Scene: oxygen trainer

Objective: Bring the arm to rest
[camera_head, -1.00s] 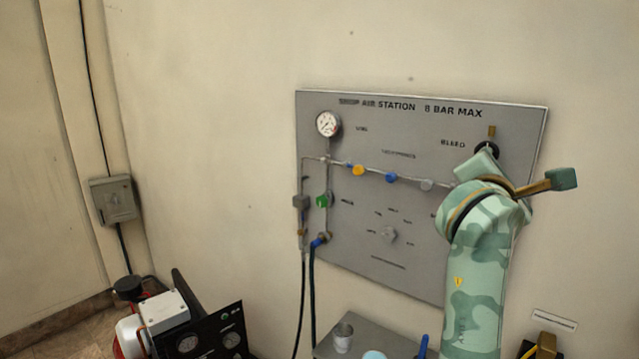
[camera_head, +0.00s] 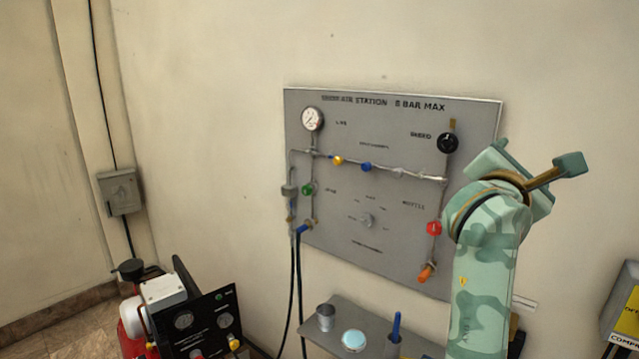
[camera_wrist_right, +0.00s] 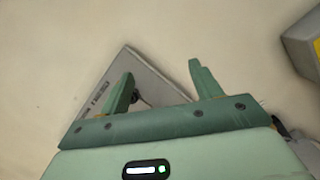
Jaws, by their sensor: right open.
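My right arm (camera_head: 483,270) comes up from the bottom right in the head view, with a green camouflage pattern. Its hand is at the right edge of the grey air station panel (camera_head: 385,235), in front of it and the wall. In the right wrist view my right gripper (camera_wrist_right: 158,85) is open, with nothing between its two green fingers. A corner of the panel (camera_wrist_right: 138,62) shows behind the fingers there. My left gripper is not in view.
A gauge (camera_head: 312,118), a black bleed knob (camera_head: 448,142) and a red valve (camera_head: 434,228) are on the panel. A grey shelf (camera_head: 376,326) below holds a cup (camera_head: 325,317). A compressor (camera_head: 190,318) stands lower left. A box (camera_head: 622,300) is at right.

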